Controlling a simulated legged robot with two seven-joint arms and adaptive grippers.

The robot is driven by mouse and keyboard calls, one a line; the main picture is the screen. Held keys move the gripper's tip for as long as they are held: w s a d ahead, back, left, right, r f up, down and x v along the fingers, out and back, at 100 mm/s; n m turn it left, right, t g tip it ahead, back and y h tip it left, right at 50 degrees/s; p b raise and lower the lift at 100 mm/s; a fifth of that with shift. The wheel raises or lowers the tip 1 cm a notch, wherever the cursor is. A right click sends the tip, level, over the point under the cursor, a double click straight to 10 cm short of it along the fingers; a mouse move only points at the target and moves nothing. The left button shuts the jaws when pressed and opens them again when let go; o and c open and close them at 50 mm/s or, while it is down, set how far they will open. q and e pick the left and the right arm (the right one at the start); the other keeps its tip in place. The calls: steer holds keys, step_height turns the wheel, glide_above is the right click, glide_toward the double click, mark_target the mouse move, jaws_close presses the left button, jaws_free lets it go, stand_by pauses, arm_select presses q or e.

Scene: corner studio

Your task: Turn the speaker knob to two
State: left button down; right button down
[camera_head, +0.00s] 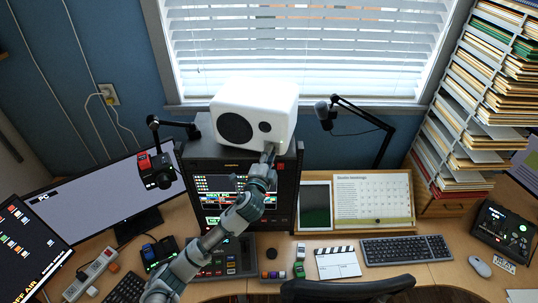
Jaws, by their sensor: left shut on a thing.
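The white speaker (276,102) sits on top of the black equipment rack (284,210) in the middle of the camera_head view. Its front shows a large dark round cone and a smaller dark round part beside it. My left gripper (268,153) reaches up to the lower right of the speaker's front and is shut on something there. The knob is hidden behind the fingers, so its setting cannot be read. My right gripper is not in view.
A black camera on an arm (157,168) hangs left of the rack. A microphone (324,115) on a boom stands to the right. Monitors, a keyboard (408,249), a clapperboard (338,262) and a calendar (373,200) fill the desk. A chair back is at the front.

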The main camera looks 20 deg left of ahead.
arm_select(q)
steer(key=shift+f, duration=0.3)
steer(key=c, duration=1)
jaws_free()
steer(key=shift+o, duration=0.2)
steer(key=shift+r, duration=0.1)
steer(key=s, duration=1.1)
steer(key=shift+s+f, duration=0.35)
